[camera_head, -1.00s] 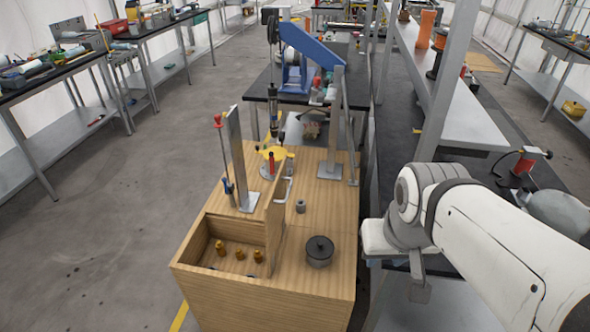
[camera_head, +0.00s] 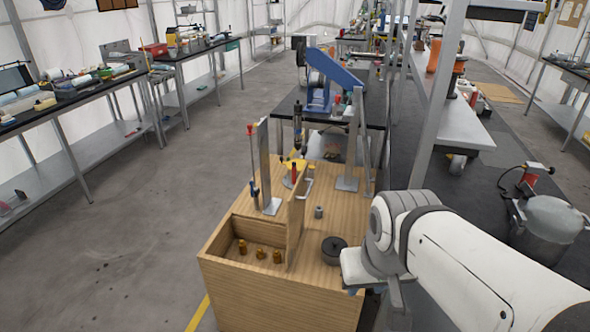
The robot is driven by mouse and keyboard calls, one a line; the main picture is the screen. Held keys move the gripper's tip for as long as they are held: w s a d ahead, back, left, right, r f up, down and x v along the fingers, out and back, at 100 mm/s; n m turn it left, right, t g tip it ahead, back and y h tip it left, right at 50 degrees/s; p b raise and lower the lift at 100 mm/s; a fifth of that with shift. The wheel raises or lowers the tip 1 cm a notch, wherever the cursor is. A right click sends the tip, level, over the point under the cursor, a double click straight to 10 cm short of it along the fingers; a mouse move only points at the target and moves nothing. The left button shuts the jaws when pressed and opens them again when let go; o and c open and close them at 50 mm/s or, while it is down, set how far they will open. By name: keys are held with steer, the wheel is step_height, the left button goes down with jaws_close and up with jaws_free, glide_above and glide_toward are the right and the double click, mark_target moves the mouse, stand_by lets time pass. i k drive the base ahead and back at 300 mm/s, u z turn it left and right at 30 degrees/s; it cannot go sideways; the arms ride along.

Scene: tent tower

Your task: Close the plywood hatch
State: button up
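The plywood hatch (camera_head: 296,230) is a thin wooden panel standing upright, open, along the right edge of a compartment (camera_head: 228,240) in the top of a wooden box (camera_head: 290,302). A metal handle (camera_head: 309,186) shows near its far upper end. Several small amber bottles (camera_head: 261,253) stand inside the open compartment. My white arm comes in from the right. Its end, with a flat light part (camera_head: 366,268), is at the box's right side, right of the hatch and apart from it. My gripper's fingers are not clearly seen.
A dark round weight (camera_head: 333,250) and a small grey cylinder (camera_head: 318,212) sit on the box top right of the hatch. Metal posts (camera_head: 268,168) and a blue-armed device (camera_head: 333,70) stand behind. Benches line the left; the grey floor (camera_head: 130,230) there is clear.

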mark_target(296, 203)
steer(key=i, duration=1)
steer(key=u, duration=0.05)
